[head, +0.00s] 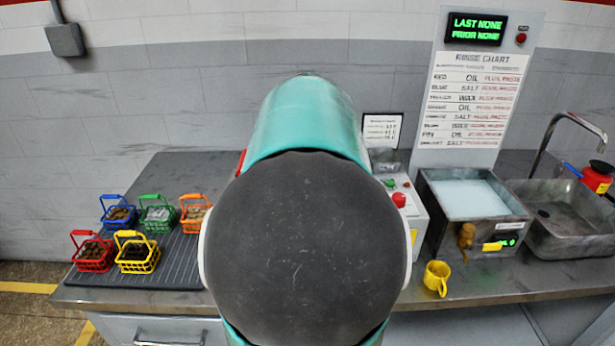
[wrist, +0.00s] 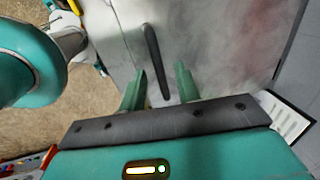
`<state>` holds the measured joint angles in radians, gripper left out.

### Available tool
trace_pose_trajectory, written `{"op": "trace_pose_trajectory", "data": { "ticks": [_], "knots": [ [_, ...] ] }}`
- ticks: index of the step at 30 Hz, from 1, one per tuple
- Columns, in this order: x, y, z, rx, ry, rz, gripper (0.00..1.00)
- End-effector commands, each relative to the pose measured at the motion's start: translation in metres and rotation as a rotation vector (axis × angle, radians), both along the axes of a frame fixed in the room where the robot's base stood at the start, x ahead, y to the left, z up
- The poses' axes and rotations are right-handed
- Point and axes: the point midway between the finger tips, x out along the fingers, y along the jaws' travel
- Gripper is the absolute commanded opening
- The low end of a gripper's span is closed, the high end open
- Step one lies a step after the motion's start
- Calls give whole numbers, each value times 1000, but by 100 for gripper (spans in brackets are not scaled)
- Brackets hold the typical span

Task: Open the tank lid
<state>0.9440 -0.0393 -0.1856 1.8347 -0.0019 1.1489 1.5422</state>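In the wrist view, a scuffed pale metal panel (wrist: 225,50) fills the upper middle; it may be the tank lid. A dark bar handle (wrist: 153,60) stands out on it. My gripper (wrist: 163,75) is open, its two green fingers apart. The lower end of the handle shows between the fingers; I cannot tell whether they touch it or how deep they reach. No object is held. In the head view my teal arm covers the middle, hiding my gripper and whatever tank stands behind it.
Several coloured wire baskets (head: 140,215) stand on a ribbed mat (head: 185,262) at left. A control box (head: 408,215) with a red button, a liquid-filled basin (head: 440,195), a yellow mug (head: 437,278) and a sink (head: 570,215) are at right. A white sign (head: 382,128) stands behind.

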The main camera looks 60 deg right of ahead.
Motion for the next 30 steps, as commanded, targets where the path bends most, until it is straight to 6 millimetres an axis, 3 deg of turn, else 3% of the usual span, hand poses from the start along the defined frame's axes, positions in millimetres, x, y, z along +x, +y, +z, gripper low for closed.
{"op": "trace_pose_trajectory", "data": {
  "ticks": [3,8,20,30],
  "knots": [
    [0,0,0,0,0,1,31],
    [0,0,0,0,0,1,0],
    [2,-2,6,-2,-1,2,0],
    [11,-18,48,-7,-4,2,0]
  ]
}}
